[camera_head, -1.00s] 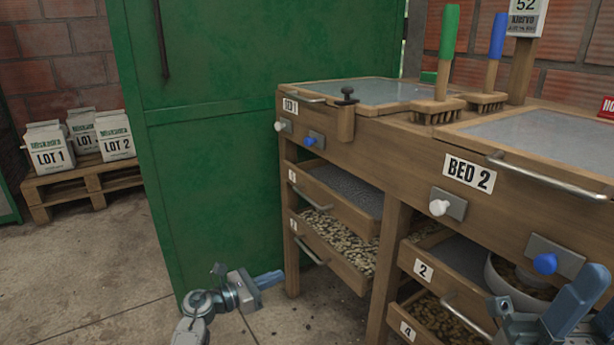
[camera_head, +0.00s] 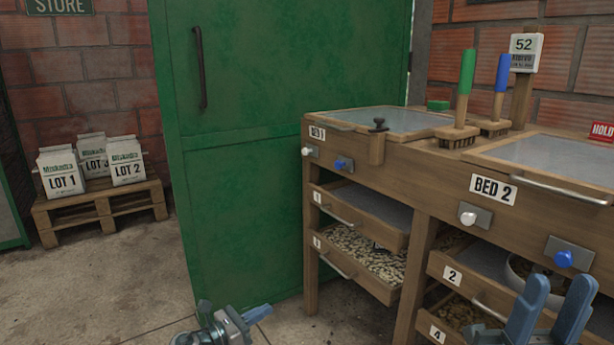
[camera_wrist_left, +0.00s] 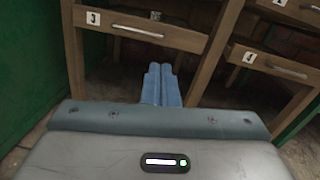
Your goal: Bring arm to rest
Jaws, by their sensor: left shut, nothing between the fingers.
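My left gripper (camera_head: 262,312) is low in the head view, in front of the green door and left of the wooden bench. In the left wrist view its two blue fingers (camera_wrist_left: 160,70) lie side by side, shut and empty. They point toward the bench's lower frame below drawer 3 (camera_wrist_left: 140,28). My right gripper (camera_head: 558,285) stands at the lower right of the head view, in front of the bench by drawer 2. Its two blue fingers are apart with nothing seen between them.
The wooden bench (camera_head: 430,172) with drawers and blue and white knobs fills the right. A green door (camera_head: 270,190) stands behind the left gripper. A pallet (camera_head: 105,210) with LOT bags stands at far left. Bare floor (camera_head: 110,280) lies in front of it.

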